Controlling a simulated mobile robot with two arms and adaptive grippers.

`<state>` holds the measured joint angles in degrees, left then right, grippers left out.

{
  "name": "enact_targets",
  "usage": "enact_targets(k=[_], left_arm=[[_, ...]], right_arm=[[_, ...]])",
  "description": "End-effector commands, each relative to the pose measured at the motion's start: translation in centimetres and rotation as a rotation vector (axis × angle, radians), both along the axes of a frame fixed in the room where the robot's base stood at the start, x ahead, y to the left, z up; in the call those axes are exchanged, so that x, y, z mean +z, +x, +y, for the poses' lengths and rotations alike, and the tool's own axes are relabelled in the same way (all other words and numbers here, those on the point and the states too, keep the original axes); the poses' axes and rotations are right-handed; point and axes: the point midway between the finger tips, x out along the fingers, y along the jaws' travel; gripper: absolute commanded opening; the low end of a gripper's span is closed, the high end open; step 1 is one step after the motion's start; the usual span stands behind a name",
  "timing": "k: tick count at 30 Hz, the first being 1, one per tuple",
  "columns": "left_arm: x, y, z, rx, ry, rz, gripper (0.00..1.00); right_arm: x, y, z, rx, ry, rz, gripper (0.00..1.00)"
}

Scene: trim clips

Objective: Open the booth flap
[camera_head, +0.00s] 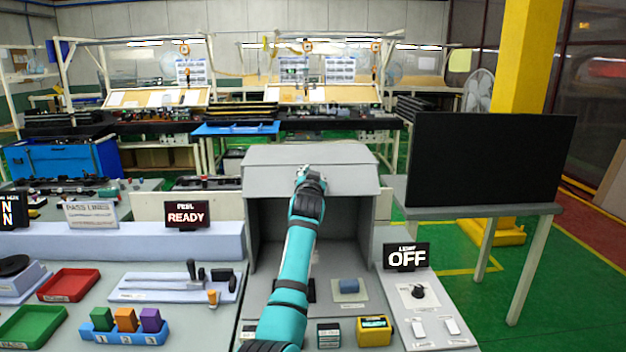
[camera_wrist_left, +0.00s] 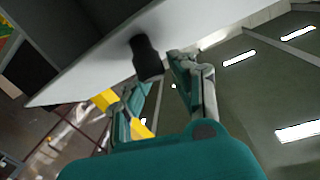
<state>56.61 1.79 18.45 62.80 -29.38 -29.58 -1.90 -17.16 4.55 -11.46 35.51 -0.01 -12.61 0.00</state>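The grey booth (camera_head: 242,235) stands in the middle of the head view. Its flap (camera_head: 265,183) is raised and slopes out at the top, with the dark interior showing below it. My left gripper (camera_head: 313,175) is at the middle of the flap and covers the handle there. In the left wrist view, the flap (camera_wrist_left: 205,20) is a pale panel with a black handle (camera_wrist_left: 147,57). My left gripper (camera_wrist_left: 155,90) has its two fingers apart, with the handle's end at the gap between them. Contact is unclear. My right gripper is not in view.
A black monitor (camera_head: 490,160) stands at the right. A sign reading OFF (camera_head: 406,257) stands beside the booth. Red (camera_head: 68,284) and green (camera_head: 30,326) trays and a block rack (camera_head: 122,333) are at the left.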

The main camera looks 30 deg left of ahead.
Motion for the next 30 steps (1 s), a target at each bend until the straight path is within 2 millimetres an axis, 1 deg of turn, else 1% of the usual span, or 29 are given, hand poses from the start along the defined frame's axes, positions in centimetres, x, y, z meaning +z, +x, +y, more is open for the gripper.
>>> enact_targets(k=[1, 4, 13, 17, 20, 23, 30], left_arm=[[-0.1, 0.0, 0.0, 0.0, -0.001, 0.002, 0.33], [-0.2, 0.0, 0.0, 0.0, -0.001, 0.004, 0.46], [-0.4, 0.0, -0.1, -0.001, -0.002, 0.007, 0.47], [-0.5, -0.7, -0.5, 0.0, -0.002, 0.008, 0.47], [-0.5, -1.8, -1.0, -0.001, -0.003, 0.007, 0.47], [-0.3, -3.4, -1.7, -0.001, -0.001, 0.006, 0.47], [-0.1, -7.4, -3.7, -0.001, -0.003, 0.006, 0.47]], right_arm=[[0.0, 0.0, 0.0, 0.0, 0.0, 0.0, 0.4], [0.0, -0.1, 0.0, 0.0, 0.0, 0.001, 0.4], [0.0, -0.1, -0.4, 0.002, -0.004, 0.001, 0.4], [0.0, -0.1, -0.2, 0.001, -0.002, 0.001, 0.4], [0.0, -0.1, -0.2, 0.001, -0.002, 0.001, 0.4], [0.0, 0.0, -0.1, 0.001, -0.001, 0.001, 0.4], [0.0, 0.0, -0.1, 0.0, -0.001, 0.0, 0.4]])
